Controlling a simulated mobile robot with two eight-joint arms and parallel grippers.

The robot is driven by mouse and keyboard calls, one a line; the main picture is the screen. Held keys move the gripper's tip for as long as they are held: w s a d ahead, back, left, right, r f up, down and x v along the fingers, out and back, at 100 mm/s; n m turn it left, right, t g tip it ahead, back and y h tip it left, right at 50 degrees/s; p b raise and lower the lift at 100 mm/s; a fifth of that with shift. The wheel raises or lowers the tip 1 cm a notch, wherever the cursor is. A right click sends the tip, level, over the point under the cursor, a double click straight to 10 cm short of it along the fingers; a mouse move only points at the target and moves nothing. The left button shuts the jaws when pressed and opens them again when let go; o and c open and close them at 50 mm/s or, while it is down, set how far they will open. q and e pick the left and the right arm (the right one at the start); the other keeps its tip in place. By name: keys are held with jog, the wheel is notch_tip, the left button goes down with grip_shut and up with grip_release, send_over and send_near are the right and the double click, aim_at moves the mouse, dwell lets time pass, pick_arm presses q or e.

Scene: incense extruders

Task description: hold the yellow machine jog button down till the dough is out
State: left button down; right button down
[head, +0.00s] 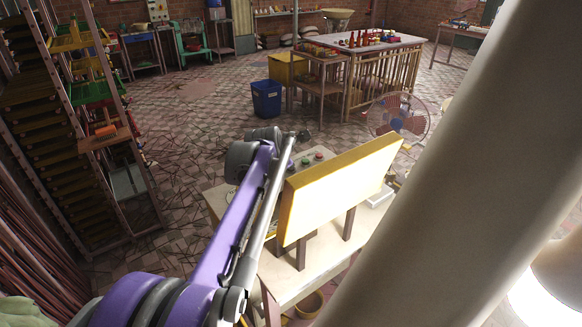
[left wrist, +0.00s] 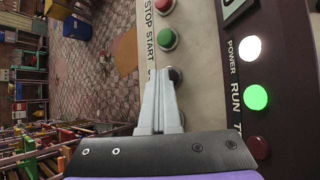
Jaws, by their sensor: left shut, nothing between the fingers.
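The yellow machine (head: 342,184) stands on a pale bench in the head view, with its button panel at its far left end. In the left wrist view the panel has a red STOP button (left wrist: 164,5), a green START button (left wrist: 167,39) and a dark button (left wrist: 177,74) in line below them. The dark button's label is mostly covered by my fingers. My left gripper (left wrist: 159,75) is shut and empty, its tips over the edge of the dark button. I cannot tell whether they touch or press it. No dough is visible. My right gripper is out of view.
The white POWER lamp (left wrist: 250,48) and green RUN lamp (left wrist: 255,97) are lit; a dark red lamp (left wrist: 257,147) looks unlit. A fan (head: 398,118) stands beyond the machine. A blue bin (head: 267,98) and rack (head: 75,120) stand farther off, with open floor between.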

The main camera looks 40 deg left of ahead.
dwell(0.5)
pick_arm(q)
jog(key=shift+r+p, duration=0.6)
jog(key=shift+r, duration=0.3)
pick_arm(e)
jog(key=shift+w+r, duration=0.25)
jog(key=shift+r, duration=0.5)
